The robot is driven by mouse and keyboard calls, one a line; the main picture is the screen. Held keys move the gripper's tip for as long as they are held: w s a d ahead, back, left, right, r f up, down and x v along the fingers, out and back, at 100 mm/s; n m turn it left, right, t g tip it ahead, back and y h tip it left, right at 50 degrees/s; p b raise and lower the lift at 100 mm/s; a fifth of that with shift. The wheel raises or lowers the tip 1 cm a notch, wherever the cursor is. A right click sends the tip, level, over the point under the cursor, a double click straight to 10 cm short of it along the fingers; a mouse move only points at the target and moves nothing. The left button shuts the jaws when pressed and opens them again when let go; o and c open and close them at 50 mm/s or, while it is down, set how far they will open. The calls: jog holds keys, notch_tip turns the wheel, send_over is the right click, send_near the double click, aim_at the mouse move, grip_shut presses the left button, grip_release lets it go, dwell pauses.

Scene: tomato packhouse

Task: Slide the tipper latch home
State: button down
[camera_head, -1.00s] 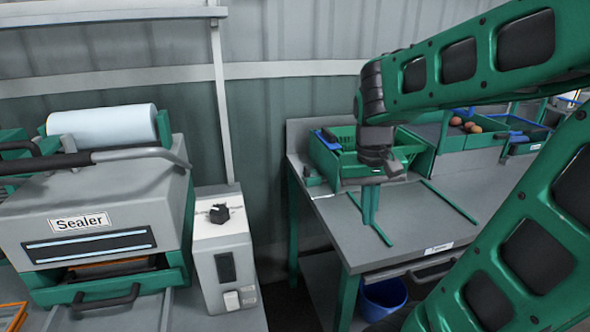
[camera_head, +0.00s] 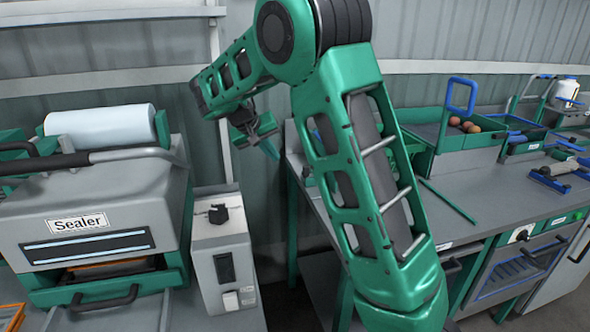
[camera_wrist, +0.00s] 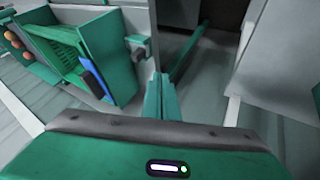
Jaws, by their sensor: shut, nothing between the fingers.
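The tipper (camera_wrist: 118,60) is a green box with a slatted green crate (camera_wrist: 62,42) in it, at the upper left of the wrist view. A blue bar (camera_wrist: 97,80) runs along its near side. A small grey-green fitting (camera_wrist: 140,45) sticks out from its side; I cannot tell whether this is the latch. In the head view my arm hides most of the tipper. My gripper (camera_head: 269,148) is shut and empty, in the air left of the bench, before the wall. In the wrist view its fingers (camera_wrist: 161,97) point past the tipper, apart from it.
The sealer (camera_head: 95,215) and a grey switch box (camera_head: 222,255) stand at the left. The grey bench (camera_head: 465,195) has a green rail (camera_head: 448,200) on top. A tray (camera_head: 430,125) with several tomatoes and a blue loop handle (camera_head: 461,97) stand at the back right.

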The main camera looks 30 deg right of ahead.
jog(key=w+d+f, duration=0.1)
jog(key=d+f, duration=0.7)
jog(key=d, duration=0.1)
jog(key=shift+d, duration=0.2)
dwell(0.4)
dwell(0.3)
